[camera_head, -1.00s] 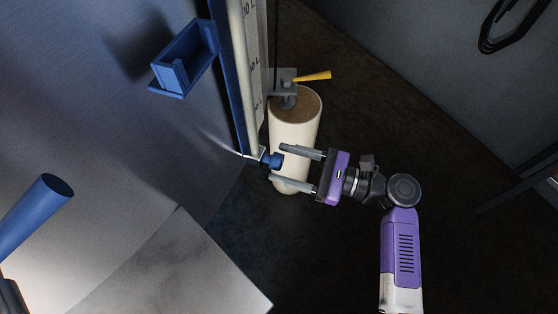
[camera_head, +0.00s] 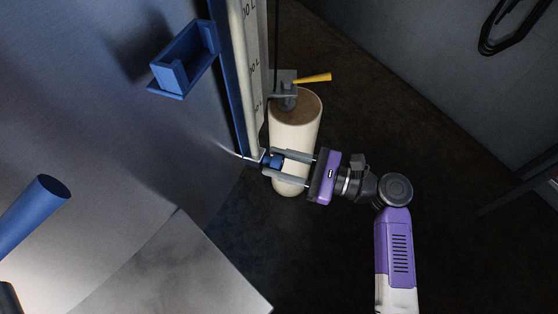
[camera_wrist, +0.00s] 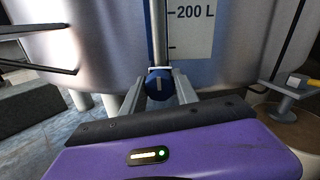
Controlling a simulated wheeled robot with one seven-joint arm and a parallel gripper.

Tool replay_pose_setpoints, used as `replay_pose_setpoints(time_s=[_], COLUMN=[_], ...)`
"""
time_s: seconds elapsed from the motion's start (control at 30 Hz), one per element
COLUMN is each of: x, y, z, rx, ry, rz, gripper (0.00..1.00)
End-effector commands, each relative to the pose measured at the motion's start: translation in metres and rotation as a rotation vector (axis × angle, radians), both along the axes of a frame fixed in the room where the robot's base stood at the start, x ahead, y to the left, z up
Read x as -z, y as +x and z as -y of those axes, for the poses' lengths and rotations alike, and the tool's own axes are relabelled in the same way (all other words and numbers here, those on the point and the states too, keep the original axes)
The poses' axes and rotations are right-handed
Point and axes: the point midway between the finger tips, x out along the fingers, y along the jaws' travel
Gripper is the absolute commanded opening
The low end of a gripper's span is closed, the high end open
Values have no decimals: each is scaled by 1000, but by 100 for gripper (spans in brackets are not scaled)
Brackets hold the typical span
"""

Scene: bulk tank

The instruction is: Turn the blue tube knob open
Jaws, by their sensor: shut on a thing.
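The blue tube knob (camera_head: 276,161) sits at the lower end of the clear level tube (camera_head: 251,120) on the tank's side. In the wrist view the knob (camera_wrist: 159,85) is a round blue cap with a pale line standing about upright on its face. My gripper (camera_head: 269,162) reaches in from the right, one finger above the knob and one below it. In the wrist view my gripper (camera_wrist: 159,92) has a finger on each side of the knob, shut on it. The fingers hide parts of the knob's sides.
A cream cylinder (camera_head: 295,140) with a yellow-handled valve (camera_head: 313,78) stands just behind my gripper. A blue bracket (camera_head: 184,62) is fixed to the tank wall (camera_head: 120,130). A grey panel (camera_head: 180,270) lies at lower left.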

Motion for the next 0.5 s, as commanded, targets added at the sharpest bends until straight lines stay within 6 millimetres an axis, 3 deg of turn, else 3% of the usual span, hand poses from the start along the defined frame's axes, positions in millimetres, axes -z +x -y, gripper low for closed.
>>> replay_pose_setpoints(time_s=[0.27,0.5], x=[0,0], y=[-1,-2], z=[0,0], rx=[-2,-3], ry=[-35,-100], rz=[101,288], gripper=[0,0])
